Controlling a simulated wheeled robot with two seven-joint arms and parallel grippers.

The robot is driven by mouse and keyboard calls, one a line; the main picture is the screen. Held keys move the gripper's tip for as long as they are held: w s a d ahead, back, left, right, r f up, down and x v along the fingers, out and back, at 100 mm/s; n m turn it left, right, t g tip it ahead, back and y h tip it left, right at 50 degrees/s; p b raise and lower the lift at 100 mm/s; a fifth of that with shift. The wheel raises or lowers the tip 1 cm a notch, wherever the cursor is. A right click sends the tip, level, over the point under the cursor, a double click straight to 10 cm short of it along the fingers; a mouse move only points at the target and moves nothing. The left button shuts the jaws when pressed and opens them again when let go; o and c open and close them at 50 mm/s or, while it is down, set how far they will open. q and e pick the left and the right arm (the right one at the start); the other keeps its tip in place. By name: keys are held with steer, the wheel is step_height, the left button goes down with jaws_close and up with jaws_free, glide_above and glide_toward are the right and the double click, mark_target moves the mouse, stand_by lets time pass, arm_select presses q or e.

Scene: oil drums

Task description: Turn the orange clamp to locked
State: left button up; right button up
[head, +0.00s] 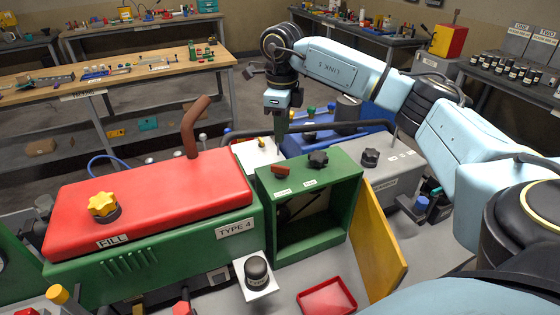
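I cannot make out a clearly orange clamp. A small yellow-orange piece (262,143) sits on a white box (252,156) behind the green open-fronted box (353,190); I cannot tell whether it is the clamp or how it is set. My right gripper (280,138) points down just right of that piece, behind the green box. Its fingers are small and dark, so I cannot tell whether they are open or shut. My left gripper is not in view.
A green machine with a red lid (150,208), a yellow knob (102,206) and a brown handle (196,126) stands at left. The green box carries a red knob (282,171) and black knob (318,159); its yellow door (378,240) hangs open. A red tray (327,297) lies in front.

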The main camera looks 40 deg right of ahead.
mark_target(281, 166)
step_height(281, 166, down, 11)
steer(key=shift+a+f+p, duration=0.1)
steer(key=shift+p, duration=0.55)
jaws_close()
